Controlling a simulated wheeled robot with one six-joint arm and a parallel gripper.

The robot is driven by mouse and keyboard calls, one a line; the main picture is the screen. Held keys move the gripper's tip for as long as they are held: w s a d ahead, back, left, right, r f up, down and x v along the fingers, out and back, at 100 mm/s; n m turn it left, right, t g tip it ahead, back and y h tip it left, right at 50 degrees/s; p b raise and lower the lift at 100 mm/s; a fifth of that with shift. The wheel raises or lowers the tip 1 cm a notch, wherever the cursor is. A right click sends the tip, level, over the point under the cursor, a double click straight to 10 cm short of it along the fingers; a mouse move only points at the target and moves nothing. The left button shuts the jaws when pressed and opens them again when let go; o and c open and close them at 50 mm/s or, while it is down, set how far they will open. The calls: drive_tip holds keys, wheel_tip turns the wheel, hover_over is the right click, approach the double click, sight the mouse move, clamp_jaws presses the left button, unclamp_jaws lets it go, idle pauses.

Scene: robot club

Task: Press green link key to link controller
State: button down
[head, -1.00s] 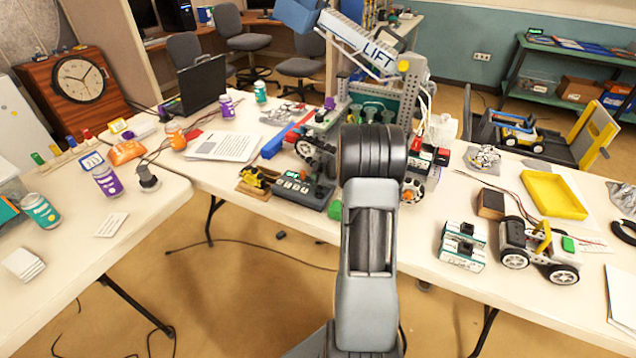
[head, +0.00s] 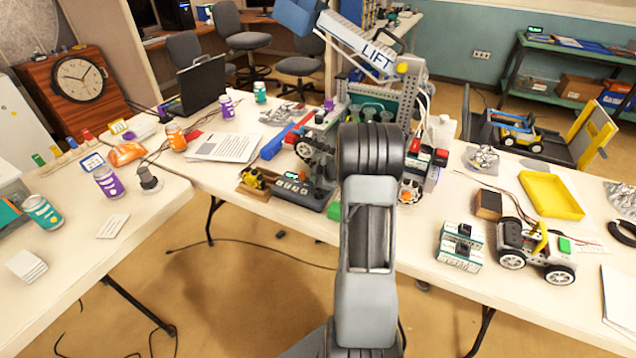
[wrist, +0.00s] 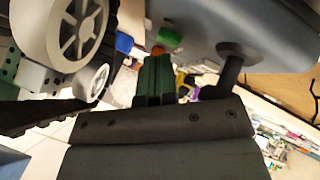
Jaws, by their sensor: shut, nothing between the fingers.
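The controller (head: 302,192) is a dark grey box with a small lit display and pale buttons, left of my arm on the table in the head view. In the wrist view, a blue-grey casing (wrist: 215,25), apparently the controller, fills the upper right. A green key (wrist: 169,38) stands out from it, with an orange-red key (wrist: 158,50) close by. My gripper (wrist: 154,60) is shut and empty, its tips close to these keys. I cannot tell whether they touch. In the head view my gripper is hidden behind my arm.
A wheeled robot (head: 308,148) stands just behind the controller; large grey wheels (wrist: 75,30) are close left of my gripper in the wrist view. A yellow part (head: 256,178) on a wooden base sits left of the controller. A LIFT rig (head: 375,55) rises behind.

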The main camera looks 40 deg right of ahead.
drive_tip(key=shift+a+f, duration=0.3)
drive_tip(key=shift+f, duration=0.05)
drive_tip(key=r+p, duration=0.2)
drive_tip(key=p, duration=0.1)
drive_tip(key=shift+w+r, duration=0.35)
drive_tip(key=shift+r, duration=0.05)
drive_tip(key=r+p, duration=0.1)
drive_tip(key=p, duration=0.1)
drive_tip(key=r+p, duration=0.1)
drive_tip(key=shift+s+d+r, duration=0.15)
drive_tip(key=shift+d+r, duration=0.1)
drive_tip(key=shift+r, duration=0.05)
